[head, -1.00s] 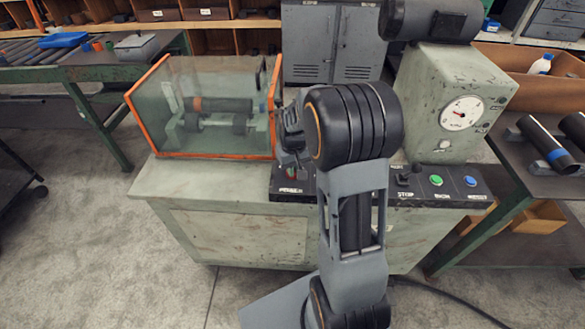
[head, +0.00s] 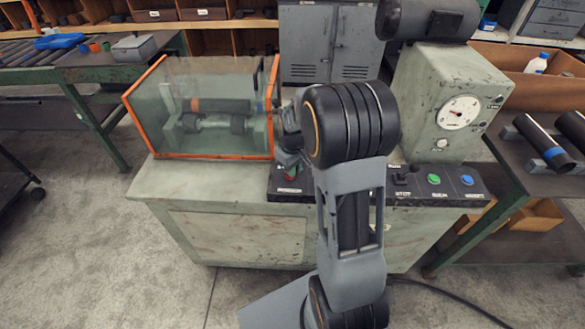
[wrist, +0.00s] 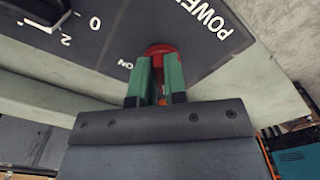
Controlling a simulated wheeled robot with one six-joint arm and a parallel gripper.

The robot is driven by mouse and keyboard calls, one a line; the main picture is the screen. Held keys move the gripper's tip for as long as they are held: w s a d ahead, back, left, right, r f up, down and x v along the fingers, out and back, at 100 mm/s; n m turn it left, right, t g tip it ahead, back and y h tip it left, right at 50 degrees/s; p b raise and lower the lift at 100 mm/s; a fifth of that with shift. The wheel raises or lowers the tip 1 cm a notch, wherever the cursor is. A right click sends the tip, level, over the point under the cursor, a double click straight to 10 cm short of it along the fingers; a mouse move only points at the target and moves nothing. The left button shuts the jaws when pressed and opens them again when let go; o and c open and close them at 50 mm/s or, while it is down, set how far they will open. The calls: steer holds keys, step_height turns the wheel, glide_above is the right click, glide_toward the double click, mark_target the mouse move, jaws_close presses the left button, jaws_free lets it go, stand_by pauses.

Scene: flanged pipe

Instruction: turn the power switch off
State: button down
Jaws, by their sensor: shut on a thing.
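The red power switch (wrist: 160,48) sits on the dark panel (wrist: 105,38) beside the word POWER, with ON printed to its left in the wrist view. My gripper (wrist: 160,72) has green fingers on either side of the switch and is shut on it. The fingers hide part of the switch, so I cannot tell its exact setting. In the head view, a bit of red (head: 290,176) shows at the panel's left end under my gripper (head: 287,160), and my arm hides the panel's middle.
A black rotary knob (wrist: 38,12) with numbers is near the switch. A clear guard with an orange frame (head: 128,112) stands behind and left. Green (head: 434,179) and blue (head: 467,180) buttons are at the panel's right, below a gauge (head: 459,112).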

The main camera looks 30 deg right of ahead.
steer(key=c, duration=1.2)
jaws_free()
steer(key=shift+o, duration=0.2)
step_height(320, 180, up, 14)
steer(key=shift+p, duration=0.4)
steer(key=shift+w+f, duration=0.1)
steer(key=s+a+m+t+p, duration=0.1)
steer(key=s+a, duration=0.3)
steer(key=s, duration=0.3)
steer(key=s+a+r+m+t+p, duration=0.1)
steer(key=s+a+m+t+p, duration=0.1)
steer(key=s+a, duration=0.3)
steer(key=s, duration=0.3)
steer(key=shift+s+a+r, duration=0.25)
steer(key=shift+a+r, duration=0.05)
